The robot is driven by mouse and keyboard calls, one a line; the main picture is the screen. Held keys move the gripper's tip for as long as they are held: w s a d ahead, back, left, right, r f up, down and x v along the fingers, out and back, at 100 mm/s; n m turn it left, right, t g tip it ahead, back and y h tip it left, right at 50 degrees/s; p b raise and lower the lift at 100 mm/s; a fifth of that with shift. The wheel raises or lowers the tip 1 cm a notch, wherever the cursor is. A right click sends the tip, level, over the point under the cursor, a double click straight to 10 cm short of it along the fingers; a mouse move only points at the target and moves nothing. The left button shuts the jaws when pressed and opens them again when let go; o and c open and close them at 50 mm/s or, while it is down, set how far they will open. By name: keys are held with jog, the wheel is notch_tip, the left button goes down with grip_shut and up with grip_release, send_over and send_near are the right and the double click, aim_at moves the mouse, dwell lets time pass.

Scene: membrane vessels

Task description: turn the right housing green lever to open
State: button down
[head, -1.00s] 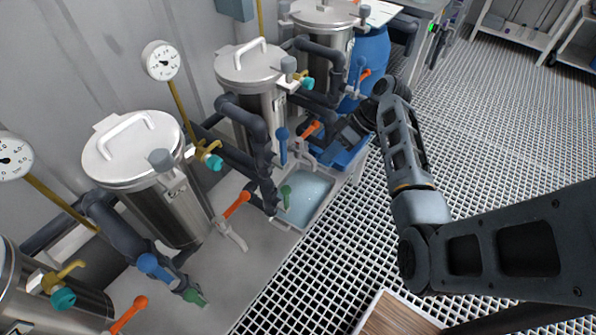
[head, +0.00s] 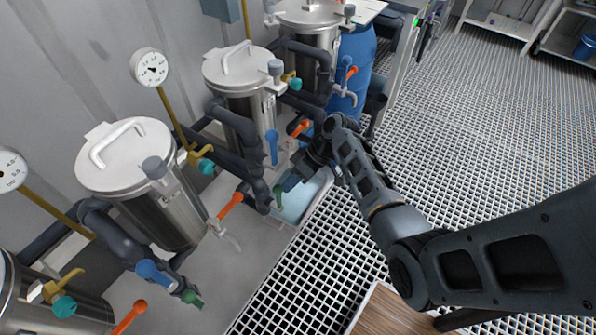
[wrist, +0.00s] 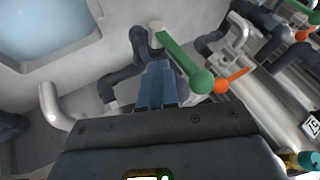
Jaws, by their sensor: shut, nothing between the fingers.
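The green lever (head: 279,194) hangs on the dark pipework under a steel housing (head: 241,72), beside the basin. In the wrist view the green lever (wrist: 184,62) slants from a pale pivot at upper left to a round knob at lower right. My gripper (head: 287,184) is just right of the lever in the head view, over the basin. In the wrist view my blue-grey fingers (wrist: 155,68) are shut together and empty, just left of the lever. I cannot tell whether they touch it. A second green lever (head: 192,298) sits below the nearer housing (head: 126,158).
Orange levers (head: 231,205) and a blue lever (head: 271,146) stand close to the pipes. The water basin (head: 292,208) lies beneath my gripper. A blue barrel (head: 353,70) stands behind. Open grating floor (head: 470,130) lies to the right.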

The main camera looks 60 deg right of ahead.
jog(key=shift+a, duration=0.3)
